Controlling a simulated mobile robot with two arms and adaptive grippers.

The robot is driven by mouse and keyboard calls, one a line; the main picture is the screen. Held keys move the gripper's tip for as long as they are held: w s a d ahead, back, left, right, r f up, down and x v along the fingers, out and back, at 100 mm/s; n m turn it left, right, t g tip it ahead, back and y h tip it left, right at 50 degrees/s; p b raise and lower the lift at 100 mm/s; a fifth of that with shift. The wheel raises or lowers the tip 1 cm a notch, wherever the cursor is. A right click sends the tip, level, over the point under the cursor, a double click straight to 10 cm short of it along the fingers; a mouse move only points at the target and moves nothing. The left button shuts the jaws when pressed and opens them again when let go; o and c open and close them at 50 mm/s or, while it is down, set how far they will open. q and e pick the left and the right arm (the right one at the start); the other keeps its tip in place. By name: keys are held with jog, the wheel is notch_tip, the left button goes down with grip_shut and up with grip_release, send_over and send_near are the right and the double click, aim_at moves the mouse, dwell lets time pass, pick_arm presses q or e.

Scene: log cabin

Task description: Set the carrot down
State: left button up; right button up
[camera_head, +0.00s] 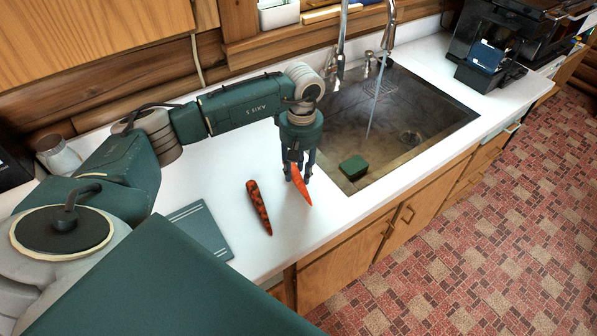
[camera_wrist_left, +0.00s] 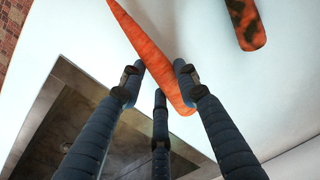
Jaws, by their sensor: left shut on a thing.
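My left gripper (camera_head: 298,172) points down over the white counter, just left of the sink's near corner. It is shut on an orange carrot (camera_head: 301,186), which slants with its pointed end toward the counter's front edge. In the left wrist view the carrot (camera_wrist_left: 146,50) lies between the dark fingers of my left gripper (camera_wrist_left: 158,85). I cannot tell whether the carrot touches the counter. A second carrot, dark and spotted (camera_head: 259,208), lies on the counter to the left of the gripper; its end shows in the left wrist view (camera_wrist_left: 246,22). My right gripper is not in view.
The sink (camera_head: 405,125) is right of the gripper, with water running from the faucet (camera_head: 388,30) and a green sponge (camera_head: 353,167) inside. A grey-green board (camera_head: 203,228) lies left of the spotted carrot. Bare counter (camera_head: 222,172) surrounds the carrots.

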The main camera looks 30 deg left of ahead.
pick_arm(q)
jog(key=shift+f, duration=1.15)
jog(key=o, duration=1.2)
jog(key=shift+c, duration=0.2)
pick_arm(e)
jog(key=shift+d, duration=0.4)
